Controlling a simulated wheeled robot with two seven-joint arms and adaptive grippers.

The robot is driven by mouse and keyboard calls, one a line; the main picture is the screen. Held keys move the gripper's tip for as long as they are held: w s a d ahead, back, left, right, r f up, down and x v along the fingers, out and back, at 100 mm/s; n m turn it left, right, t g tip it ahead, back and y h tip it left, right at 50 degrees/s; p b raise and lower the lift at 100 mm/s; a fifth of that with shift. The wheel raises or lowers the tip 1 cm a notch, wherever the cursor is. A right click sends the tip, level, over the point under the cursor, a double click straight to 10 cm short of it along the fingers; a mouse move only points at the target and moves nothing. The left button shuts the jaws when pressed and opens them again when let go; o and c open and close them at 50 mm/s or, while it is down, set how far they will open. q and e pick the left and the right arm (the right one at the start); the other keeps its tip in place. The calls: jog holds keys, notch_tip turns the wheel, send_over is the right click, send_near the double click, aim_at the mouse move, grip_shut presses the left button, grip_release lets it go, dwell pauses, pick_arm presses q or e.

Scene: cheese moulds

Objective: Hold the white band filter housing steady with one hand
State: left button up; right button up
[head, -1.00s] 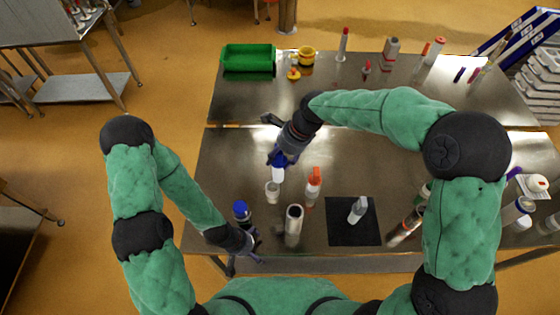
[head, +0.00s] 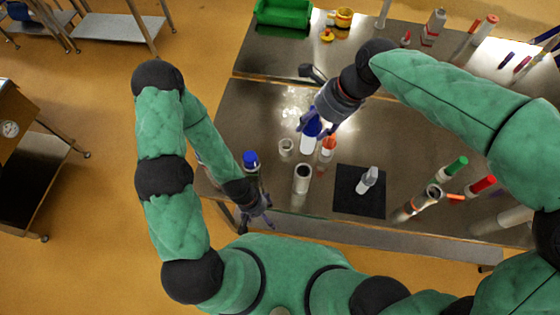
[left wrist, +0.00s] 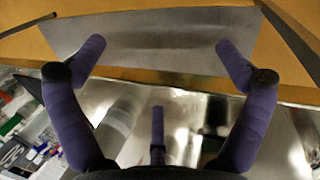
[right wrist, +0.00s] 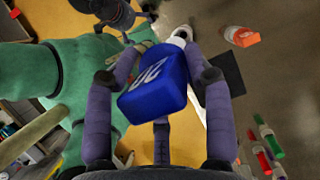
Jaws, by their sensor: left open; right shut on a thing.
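A pale upright cylinder with a dark open top (head: 302,178) stands near the table's front edge. It looks like the white band filter housing, though the band is too small to make out clearly. My left gripper (head: 262,209) is open and empty at the front edge, left of the cylinder and apart from it; its spread fingers show in the left wrist view (left wrist: 161,47).
A small pale cup (head: 286,149), a blue-capped item (head: 250,161) and an orange-topped bottle (head: 327,150) stand close around. A black mat (head: 350,202) with a pale bottle (head: 368,179) lies right. Green-capped and red-capped tubes are farther right. A green bin (head: 283,14) is behind.

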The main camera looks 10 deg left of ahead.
pick_arm(q)
jog(key=s+d+r+n+g+h, duration=0.2)
jog(key=s+d+r+n+h, duration=0.25)
jog(key=n, duration=0.55)
jog(key=w+r+n+t+h, duration=0.4)
jog(key=w+r+n+t, duration=0.1)
jog(key=w+r+n, duration=0.1)
jog(key=n+t+y, duration=0.1)
jog(key=n+t, duration=0.4)
send_near(301, 172)
notch_tip(301, 172, up, 3)
jog(key=s+a, duration=0.1)
jog(key=s, duration=0.2)
jog(key=shift+t, duration=0.4)
jog(key=x, duration=1.2)
jog(key=shift+w+a, duration=0.15)
jog(key=shift+a, duration=0.05)
jog(key=shift+y, duration=0.25)
jog(key=c, duration=1.4)
pick_arm(e)
notch_tip(301, 172, down, 8)
jog(key=shift+w+d+r, duration=0.1)
jog(key=shift+r, duration=0.1)
